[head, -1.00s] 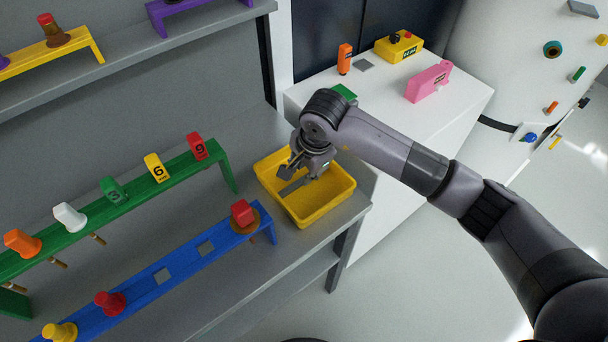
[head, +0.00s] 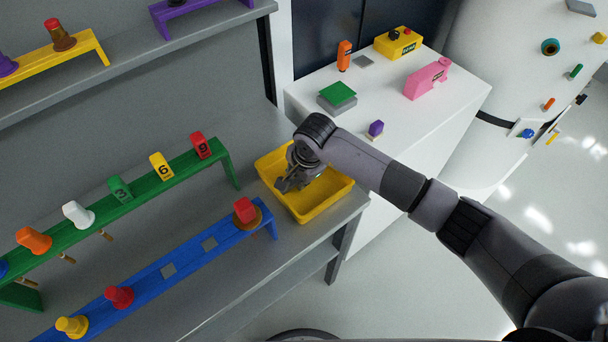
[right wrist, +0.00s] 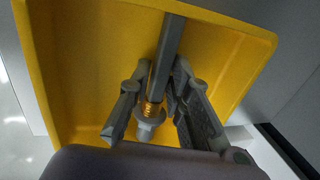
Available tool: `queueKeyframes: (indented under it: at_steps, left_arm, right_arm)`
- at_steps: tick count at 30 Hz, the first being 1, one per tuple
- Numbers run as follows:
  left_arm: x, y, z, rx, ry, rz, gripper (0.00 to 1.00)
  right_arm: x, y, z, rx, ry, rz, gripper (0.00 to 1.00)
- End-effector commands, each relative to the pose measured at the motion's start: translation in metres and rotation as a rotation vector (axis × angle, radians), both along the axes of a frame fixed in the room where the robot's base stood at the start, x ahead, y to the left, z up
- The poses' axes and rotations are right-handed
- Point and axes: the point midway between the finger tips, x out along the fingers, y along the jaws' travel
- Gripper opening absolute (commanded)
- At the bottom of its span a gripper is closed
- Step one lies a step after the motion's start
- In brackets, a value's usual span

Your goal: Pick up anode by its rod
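The anode (right wrist: 171,38) is a long grey rod with a gold threaded collar and a grey hex head at its near end. It is in the yellow tray (head: 336,197), and the tray's floor and walls fill much of the right wrist view (right wrist: 88,60). My right gripper (head: 287,184) is down in the tray. In the right wrist view its fingertips (right wrist: 163,75) close in on both sides of the rod, just beyond the collar, and appear to touch it. In the head view the gripper mostly hides the anode. My left gripper is not in view.
A blue rack (head: 187,262) with a red block (head: 245,209) stands left of the tray; a green rack (head: 130,189) with numbered tags is behind it. A white counter (head: 420,120) at right holds a green-topped box (head: 337,95), a purple-topped knob (head: 376,129) and a pink device (head: 427,79).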

Motion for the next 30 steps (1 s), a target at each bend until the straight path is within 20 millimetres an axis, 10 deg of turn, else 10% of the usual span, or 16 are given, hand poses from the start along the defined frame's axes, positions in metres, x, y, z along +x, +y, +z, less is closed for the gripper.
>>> queueKeyframes:
  at_steps: [20,30]
  left_arm:
    - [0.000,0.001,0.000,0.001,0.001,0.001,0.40]
    - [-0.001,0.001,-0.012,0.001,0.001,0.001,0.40]
  right_arm:
    - [0.001,0.000,0.002,0.001,-0.002,0.000,0.00]
    - [0.002,0.001,0.038,0.002,-0.007,0.001,0.00]
